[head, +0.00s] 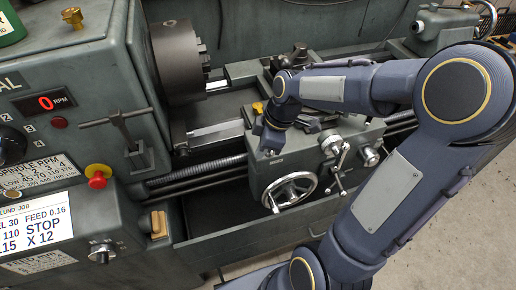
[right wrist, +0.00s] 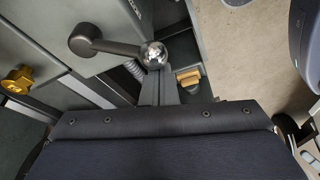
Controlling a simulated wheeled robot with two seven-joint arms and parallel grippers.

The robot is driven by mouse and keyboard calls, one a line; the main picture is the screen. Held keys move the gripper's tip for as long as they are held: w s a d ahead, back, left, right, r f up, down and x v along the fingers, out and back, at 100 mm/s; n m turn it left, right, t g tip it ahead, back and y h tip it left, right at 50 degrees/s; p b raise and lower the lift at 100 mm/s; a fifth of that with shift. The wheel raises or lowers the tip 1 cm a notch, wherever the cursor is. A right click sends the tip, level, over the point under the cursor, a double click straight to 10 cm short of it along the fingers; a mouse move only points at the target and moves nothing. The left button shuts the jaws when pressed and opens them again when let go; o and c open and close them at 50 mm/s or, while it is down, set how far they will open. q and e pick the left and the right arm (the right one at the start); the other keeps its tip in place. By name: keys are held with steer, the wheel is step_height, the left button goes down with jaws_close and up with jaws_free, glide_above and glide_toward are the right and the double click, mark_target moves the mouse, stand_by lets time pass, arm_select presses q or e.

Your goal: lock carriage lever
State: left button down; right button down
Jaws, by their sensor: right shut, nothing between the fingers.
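A dark grey lever with a round hub (right wrist: 82,40) and a chrome ball end (right wrist: 154,55) shows in the right wrist view, close ahead of my fingers. My right gripper (right wrist: 162,92) is shut and empty, its fingertips right beside the ball; I cannot tell whether they touch it. In the head view my right gripper (head: 269,149) points down at the upper left of the lathe carriage (head: 262,175). The gripper and wrist hide most of the lever there. My left gripper is not in view.
The carriage front has a handwheel (head: 290,191) and a cranked lever (head: 341,158). A yellow knob (head: 258,107) sits just behind my wrist. The chuck (head: 180,62) and headstock with a red stop button (head: 98,178) stand left.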

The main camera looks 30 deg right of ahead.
steer(key=shift+s+d, duration=0.2)
steer(key=shift+d, duration=0.1)
stand_by(0.4)
steer(key=shift+f, duration=0.1)
